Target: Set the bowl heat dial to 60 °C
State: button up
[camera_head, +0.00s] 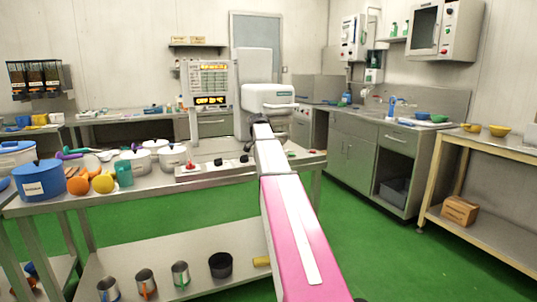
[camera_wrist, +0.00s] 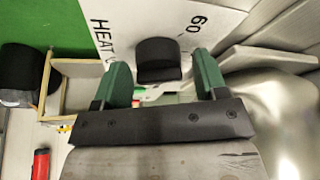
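The heat dial (camera_wrist: 158,50) is a black knob on a white panel (camera_wrist: 215,18) with the printed words "HEAT" and "60", seen in the wrist view. My gripper (camera_wrist: 160,62) is open, with one green finger on each side of the dial and visible gaps between. I cannot tell how deep the fingers reach around it. No pointer mark shows on the dial.
A panel (camera_head: 207,170) with a red button (camera_head: 190,163) and black knobs (camera_head: 245,159) lies on the steel bench left of my arm. Green floor is free at right.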

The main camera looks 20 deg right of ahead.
jog(key=c, duration=0.7)
jog(key=shift+n, duration=0.3)
jog(key=n+t, duration=0.1)
jog(key=n, duration=0.2)
jog(key=shift+y, duration=0.4)
jog(key=shift+n+t+y, duration=0.4)
jog(key=shift+n+y, duration=0.3)
jog(key=shift+n, duration=1.2)
jog(key=o, duration=0.9)
jog(key=shift+r, duration=0.1)
